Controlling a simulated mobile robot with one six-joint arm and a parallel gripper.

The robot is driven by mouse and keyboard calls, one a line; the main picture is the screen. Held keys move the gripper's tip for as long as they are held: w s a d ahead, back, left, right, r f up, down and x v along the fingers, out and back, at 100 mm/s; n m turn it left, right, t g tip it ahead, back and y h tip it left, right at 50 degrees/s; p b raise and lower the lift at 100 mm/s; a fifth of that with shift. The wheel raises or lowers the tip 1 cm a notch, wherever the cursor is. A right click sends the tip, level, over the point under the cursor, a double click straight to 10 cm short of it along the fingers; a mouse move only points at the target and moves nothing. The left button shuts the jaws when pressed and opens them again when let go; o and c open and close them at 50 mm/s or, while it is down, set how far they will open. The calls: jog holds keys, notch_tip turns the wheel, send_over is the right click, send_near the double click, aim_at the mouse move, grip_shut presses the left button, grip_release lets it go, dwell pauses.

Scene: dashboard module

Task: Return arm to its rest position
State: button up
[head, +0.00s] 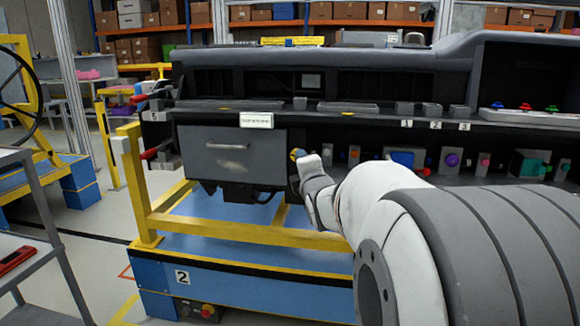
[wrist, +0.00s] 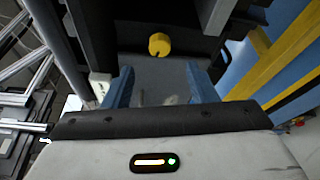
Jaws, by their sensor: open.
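My arm reaches from the lower right of the head view toward the lower left part of the dashboard module (head: 330,75). My gripper (wrist: 160,85) shows in the wrist view with its two blue fingers wide apart and nothing between them touching both. A yellow round knob (wrist: 159,44) is just beyond the fingertips. In the head view the fingers are mostly hidden behind the wrist, beside the right edge of the grey glovebox drawer (head: 228,166), which looks closed.
A yellow rail (head: 250,234) and blue base (head: 250,290) run below the dashboard. Coloured knobs and blocks line the lower panel at right, including a purple knob (head: 452,160). A grey cart with a red device (head: 17,259) stands at left. Open floor lies between.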

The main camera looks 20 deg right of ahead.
jog(key=s+a+r+m+g+y+p, duration=0.1)
jog(key=s+a+r+m+g+p, duration=0.3)
jog(key=s+p, duration=0.5)
jog(key=s+a+r+m+g+y+p, duration=0.1)
jog(key=s+a+r+m+g+p, duration=0.4)
jog(key=p, duration=0.9)
jog(key=s+a+r+m+g+y+p, duration=0.2)
jog(key=s+a+r+m+g+p, duration=0.3)
jog(key=s+a+m+p, duration=0.3)
jog(key=s+p, duration=0.3)
jog(key=s, duration=0.2)
jog(key=shift+a+r+m, duration=0.15)
jog(key=shift+r+m, duration=0.15)
jog(key=shift+r, duration=0.05)
jog(key=shift+c, duration=0.5)
